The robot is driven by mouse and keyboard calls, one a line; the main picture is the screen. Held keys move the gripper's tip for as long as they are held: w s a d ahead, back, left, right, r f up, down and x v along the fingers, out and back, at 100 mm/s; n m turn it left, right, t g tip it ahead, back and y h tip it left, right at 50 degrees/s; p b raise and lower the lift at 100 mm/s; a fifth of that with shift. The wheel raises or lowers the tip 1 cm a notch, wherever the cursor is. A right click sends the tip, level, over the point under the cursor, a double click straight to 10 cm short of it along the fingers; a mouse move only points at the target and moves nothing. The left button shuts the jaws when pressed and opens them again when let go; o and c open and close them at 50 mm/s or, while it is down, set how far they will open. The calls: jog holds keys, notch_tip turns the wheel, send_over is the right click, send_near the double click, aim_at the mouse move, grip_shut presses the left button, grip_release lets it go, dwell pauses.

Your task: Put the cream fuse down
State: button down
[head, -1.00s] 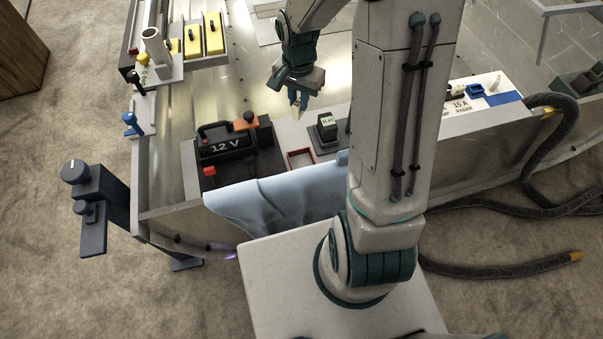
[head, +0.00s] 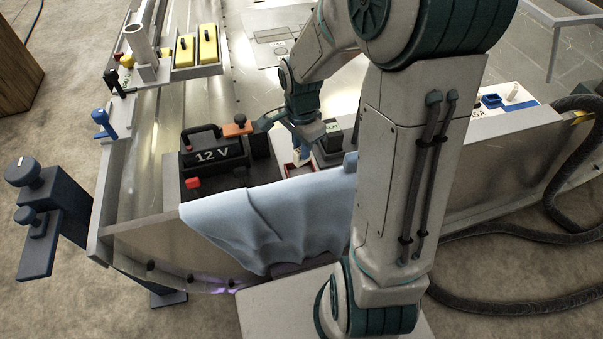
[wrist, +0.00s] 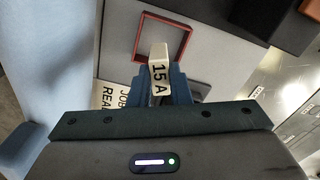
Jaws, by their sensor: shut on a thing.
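My gripper (wrist: 160,88) is shut on the cream fuse (wrist: 158,66), which is marked 15 A and sticks out beyond the blue fingers in the wrist view. A red-rimmed square (wrist: 187,42) lies just beyond the fuse on a pale surface. In the head view my gripper (head: 301,143) is low over the red-rimmed square (head: 287,172), between the black 12 V block and a dark block. The fuse is small there and partly hidden by the fingers. I cannot tell whether its lower end touches anything.
The black 12 V block (head: 213,150) with a handle stands left of the gripper. A dark block with a pale label (head: 330,138) stands close on the right. A light blue cloth (head: 250,225) hangs over the near edge. A printed label (wrist: 117,98) lies beside the fingers.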

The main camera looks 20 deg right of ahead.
aim_at(302, 164)
jog(key=shift+f+b, duration=1.1)
jog(key=shift+f, duration=2.3)
jog(key=shift+f, duration=0.1)
jog(key=shift+f, duration=0.15)
jog(key=c, duration=1.3)
grip_release()
jog(key=shift+c, duration=0.2)
jog(key=shift+r, duration=0.2)
